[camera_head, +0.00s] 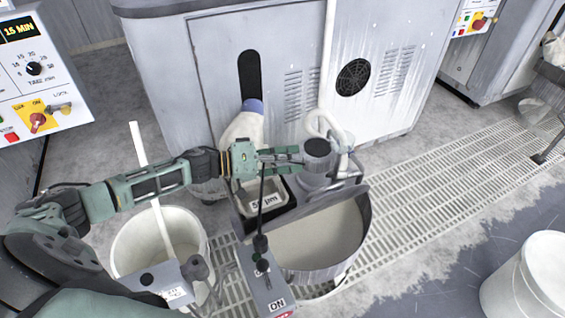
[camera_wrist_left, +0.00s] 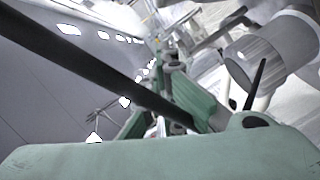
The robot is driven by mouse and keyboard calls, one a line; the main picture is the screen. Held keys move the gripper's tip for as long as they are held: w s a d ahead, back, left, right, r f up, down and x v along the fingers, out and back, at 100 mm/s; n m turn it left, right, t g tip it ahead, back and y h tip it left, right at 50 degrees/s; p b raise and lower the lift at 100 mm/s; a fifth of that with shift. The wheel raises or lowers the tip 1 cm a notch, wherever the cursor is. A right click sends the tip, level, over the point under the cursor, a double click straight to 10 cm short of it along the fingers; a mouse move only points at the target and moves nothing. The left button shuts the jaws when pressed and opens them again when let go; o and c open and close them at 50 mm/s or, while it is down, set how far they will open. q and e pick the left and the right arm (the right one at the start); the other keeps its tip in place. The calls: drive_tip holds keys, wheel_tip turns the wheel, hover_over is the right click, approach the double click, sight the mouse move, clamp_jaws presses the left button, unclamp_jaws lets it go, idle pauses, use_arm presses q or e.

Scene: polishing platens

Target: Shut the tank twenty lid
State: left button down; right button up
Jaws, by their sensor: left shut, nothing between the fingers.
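A round open tank (camera_head: 362,240) with pale grey liquid stands in the middle of the head view. A white open bucket (camera_head: 127,262) stands to its left, with a small labelled box (camera_head: 172,284) at its front; the label is too small to read surely. In the left wrist view, the cylinder (camera_wrist_left: 275,55) is right of the green fingers. My right gripper is not in view.
A grey control box (camera_head: 262,285) marked ON stands at the tank's front left. A small tray (camera_head: 266,203) with a label is behind the tank. A large grey cabinet (camera_head: 220,60) closes off the back. A white bucket (camera_head: 530,275) stands far right; grating floor lies between.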

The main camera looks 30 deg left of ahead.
use_arm(q)
drive_tip(key=w+d+f+b, duration=0.1)
drive_tip(key=d+f, duration=0.1)
drive_tip(key=d, duration=0.4)
drive_tip(key=shift+d+f, duration=0.25)
drive_tip(key=shift+f, duration=0.1)
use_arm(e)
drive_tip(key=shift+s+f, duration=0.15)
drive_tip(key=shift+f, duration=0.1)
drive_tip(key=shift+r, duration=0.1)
